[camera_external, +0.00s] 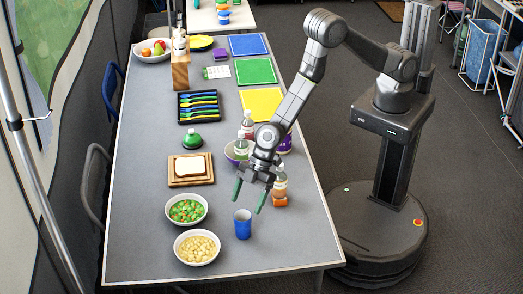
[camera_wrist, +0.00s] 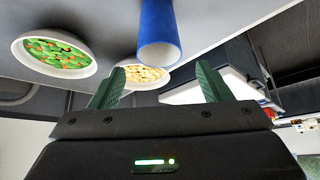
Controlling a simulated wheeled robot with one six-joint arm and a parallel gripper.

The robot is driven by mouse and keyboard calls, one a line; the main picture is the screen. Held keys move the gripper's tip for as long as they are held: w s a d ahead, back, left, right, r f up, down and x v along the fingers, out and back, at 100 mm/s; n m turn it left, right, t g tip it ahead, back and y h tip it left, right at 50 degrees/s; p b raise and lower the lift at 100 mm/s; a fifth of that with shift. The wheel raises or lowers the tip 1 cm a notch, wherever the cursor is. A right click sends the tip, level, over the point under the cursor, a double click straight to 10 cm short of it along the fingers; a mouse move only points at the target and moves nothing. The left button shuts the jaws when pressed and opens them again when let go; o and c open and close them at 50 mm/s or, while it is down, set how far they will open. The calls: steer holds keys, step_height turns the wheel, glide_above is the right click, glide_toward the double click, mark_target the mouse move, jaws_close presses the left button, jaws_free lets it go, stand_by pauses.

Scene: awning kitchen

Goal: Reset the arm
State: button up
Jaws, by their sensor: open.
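My gripper (camera_external: 249,195) is open, with two green fingers apart and nothing between them. It hangs over the table (camera_external: 148,240), above and just behind the blue cup (camera_external: 243,225) in the external view. In the wrist view my gripper (camera_wrist: 160,88) shows its fingers spread, and the blue cup (camera_wrist: 158,35) is beyond them. My arm reaches over the table's right edge, bent at the elbow.
A bowl of green and orange pieces (camera_external: 187,209) and a bowl of pale pieces (camera_external: 197,247) stand left of the cup. Bottles (camera_external: 280,180) crowd close around my wrist. A bread board (camera_external: 191,181) lies farther left. The table's near-left surface is clear.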

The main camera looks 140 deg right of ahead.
step_height(320, 180, up, 3)
steer(key=shift+p, duration=0.8)
steer(key=b, duration=0.7)
glide_toward(239, 235)
steer(key=shift+w+d+f, duration=0.15)
steer(key=shift+f, duration=0.7)
steer(key=p+x, duration=0.1)
steer(key=x, duration=0.3)
steer(key=shift+w+f, duration=0.3)
step_height(239, 235, up, 11)
steer(key=p, duration=0.6)
steer(key=s+a+r+n+y+b, duration=0.1)
steer(key=s+a+r+b, duration=0.2)
steer(key=s+a+r, duration=0.2)
steer(key=s+a+r+n+b, duration=0.2)
steer(key=s+a+r+b, duration=0.2)
steer(key=s+a, duration=0.5)
steer(key=shift+s+r+y, duration=0.4)
steer(key=shift+s+r, duration=0.55)
steer(key=shift+s, duration=0.2)
